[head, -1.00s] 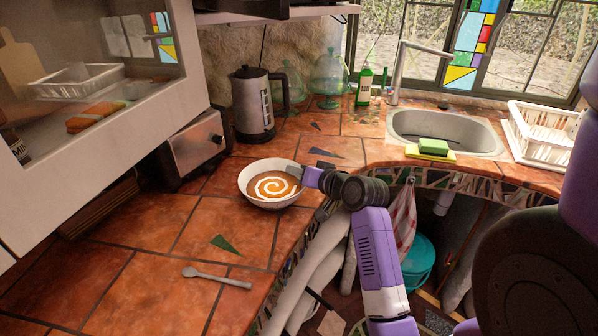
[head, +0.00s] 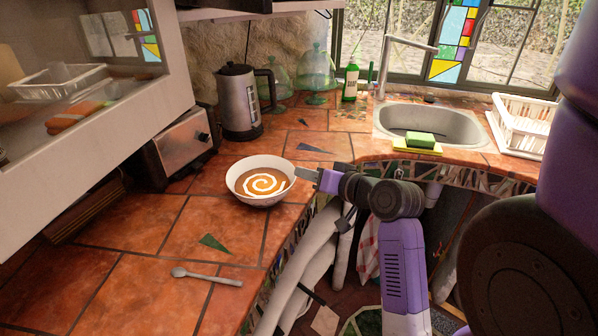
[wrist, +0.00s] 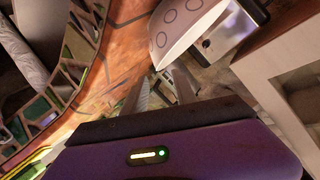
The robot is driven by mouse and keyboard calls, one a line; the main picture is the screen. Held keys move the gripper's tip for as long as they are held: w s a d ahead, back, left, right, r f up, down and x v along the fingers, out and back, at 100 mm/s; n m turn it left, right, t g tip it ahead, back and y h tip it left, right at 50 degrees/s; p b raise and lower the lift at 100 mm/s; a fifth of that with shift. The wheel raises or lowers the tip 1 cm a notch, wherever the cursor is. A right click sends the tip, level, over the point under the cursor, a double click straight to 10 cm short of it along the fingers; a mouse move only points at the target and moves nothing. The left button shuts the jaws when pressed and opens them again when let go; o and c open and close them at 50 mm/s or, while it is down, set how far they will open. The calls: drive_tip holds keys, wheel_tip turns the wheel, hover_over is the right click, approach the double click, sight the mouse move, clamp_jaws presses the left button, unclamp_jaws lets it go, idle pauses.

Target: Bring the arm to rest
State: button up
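My arm reaches in from the right of the head view, and my gripper (head: 306,176) is at the right side of a white bowl of orange soup (head: 262,181) with a white swirl. The bowl stands upright on the tiled counter. In the wrist view the two fingers of my gripper (wrist: 160,82) are apart with nothing between them. The bowl's outer wall (wrist: 185,32) shows just beyond the fingertips. In the head view the fingertips are very close to the rim; I cannot tell whether they touch it.
A spoon (head: 206,276) lies at the counter's front. A toaster (head: 182,148) and kettle (head: 238,102) stand behind the bowl. A sink (head: 430,122), sponge (head: 420,139) and white dish rack (head: 522,126) are to the right.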

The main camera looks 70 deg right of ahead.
drive_tip(key=shift+v, duration=0.85)
drive_tip(key=s+d+r+m+h, duration=0.1)
drive_tip(key=s+d+r+h, duration=0.1)
drive_tip(key=d+r+h, duration=0.15)
drive_tip(key=a+f+n+t+y, duration=0.1)
drive_tip(key=a+f+n+t, duration=0.2)
drive_tip(key=a, duration=1)
drive_tip(key=a+f+n+t+y, duration=0.1)
drive_tip(key=a+f+n+y, duration=0.3)
drive_tip(key=a, duration=1)
drive_tip(key=s+a+f+n+y, duration=0.1)
drive_tip(key=s+a+n+y, duration=0.2)
drive_tip(key=a, duration=0.4)
drive_tip(key=s+a+f+n+g+y, duration=0.1)
drive_tip(key=s+a+f+n+y, duration=0.1)
drive_tip(key=a, duration=0.5)
drive_tip(key=s+n+y, duration=0.1)
drive_tip(key=s+n, duration=0.1)
drive_tip(key=s, duration=0.1)
drive_tip(key=shift+s+a+f, duration=0.25)
drive_tip(key=shift+s+f, duration=0.05)
drive_tip(key=shift+s, duration=0.05)
